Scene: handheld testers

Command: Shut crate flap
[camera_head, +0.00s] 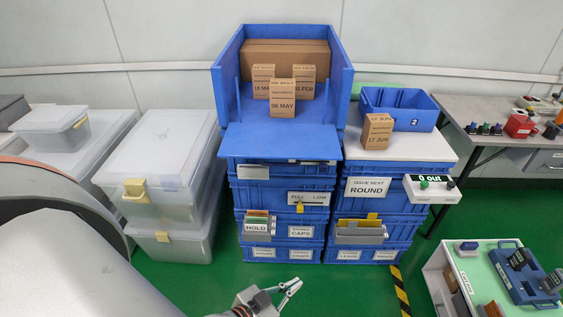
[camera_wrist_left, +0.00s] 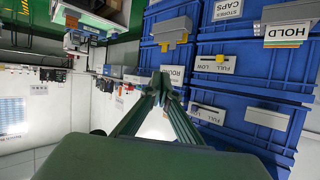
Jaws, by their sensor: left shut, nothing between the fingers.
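The large blue crate (camera_head: 343,80) stands on top of the stack of blue drawers, with its front open. Its blue flap (camera_head: 280,142) is folded down and out at the front. Inside are a large cardboard box (camera_head: 286,53) and smaller dated boxes, the front one marked 06 MAY (camera_head: 282,102). My left gripper (camera_head: 295,286) is low in front of the stack, well below and apart from the flap. Its fingers are shut with nothing between them; they also show in the left wrist view (camera_wrist_left: 160,84), pointing toward the blue drawers. My right gripper is not in view.
Blue drawers (camera_head: 284,197) with labels and small bins stand below the crate. A white-topped stack at right carries a 17 JUN box (camera_head: 376,131) and a blue bin (camera_head: 399,108). Clear lidded tubs (camera_head: 160,160) stand left. Green floor (camera_head: 345,290) is open in front.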

